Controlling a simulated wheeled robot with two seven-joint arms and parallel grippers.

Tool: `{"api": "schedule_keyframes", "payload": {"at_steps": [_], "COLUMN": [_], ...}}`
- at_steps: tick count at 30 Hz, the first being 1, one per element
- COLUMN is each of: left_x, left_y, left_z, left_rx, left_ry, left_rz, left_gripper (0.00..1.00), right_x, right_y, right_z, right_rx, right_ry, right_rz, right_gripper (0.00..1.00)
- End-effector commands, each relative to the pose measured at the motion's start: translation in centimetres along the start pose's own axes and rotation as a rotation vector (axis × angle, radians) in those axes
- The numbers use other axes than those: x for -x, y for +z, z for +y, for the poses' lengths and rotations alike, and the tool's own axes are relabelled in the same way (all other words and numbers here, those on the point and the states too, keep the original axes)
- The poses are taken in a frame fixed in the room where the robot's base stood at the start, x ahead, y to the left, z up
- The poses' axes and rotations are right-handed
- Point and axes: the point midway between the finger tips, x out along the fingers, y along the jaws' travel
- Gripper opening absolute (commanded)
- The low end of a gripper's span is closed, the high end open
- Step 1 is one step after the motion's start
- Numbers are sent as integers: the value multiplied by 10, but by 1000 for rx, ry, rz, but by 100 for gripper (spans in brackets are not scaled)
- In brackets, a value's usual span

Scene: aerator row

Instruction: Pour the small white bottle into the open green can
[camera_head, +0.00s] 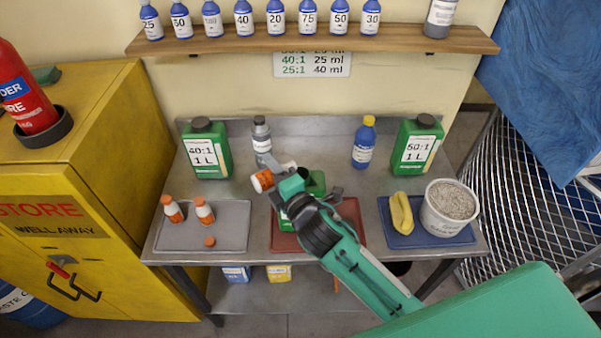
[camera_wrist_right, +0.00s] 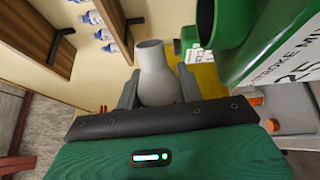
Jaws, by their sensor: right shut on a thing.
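My right gripper (camera_head: 275,181) is shut on the small white bottle (camera_head: 263,181), which has an orange band. The bottle lies well over on its side, beside the open green can (camera_head: 317,181). In the right wrist view, the bottle (camera_wrist_right: 152,68) is uncapped between the fingers, and the can's dark round mouth (camera_wrist_right: 206,20) is apart from it to the right. The can stands on the red tray (camera_head: 350,213), partly hidden by my gripper and wrist. I cannot see any liquid flowing. My left gripper is out of view.
A grey tray (camera_head: 232,222) holds two orange-capped bottles (camera_head: 203,211) and a loose orange cap (camera_head: 209,241). Capped green cans (camera_head: 206,150) (camera_head: 416,148) stand behind at both sides. A blue tray (camera_head: 402,236) holds a yellow cloth (camera_head: 401,214) and a white bucket (camera_head: 440,222).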

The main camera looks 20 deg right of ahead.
Motion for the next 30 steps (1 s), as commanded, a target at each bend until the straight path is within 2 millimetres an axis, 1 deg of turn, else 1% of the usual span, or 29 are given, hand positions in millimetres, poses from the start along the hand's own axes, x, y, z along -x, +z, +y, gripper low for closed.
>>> {"api": "schedule_keyframes", "payload": {"at_steps": [15,30], "left_x": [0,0], "left_y": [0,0], "left_z": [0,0], "left_rx": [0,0], "left_ry": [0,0], "left_rz": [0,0], "left_gripper": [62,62], "right_x": [0,0], "right_y": [0,0], "right_z": [-2,-3], "right_rx": [-66,-82], "right_ry": [0,0], "right_rz": [1,0], "right_gripper": [15,15]}}
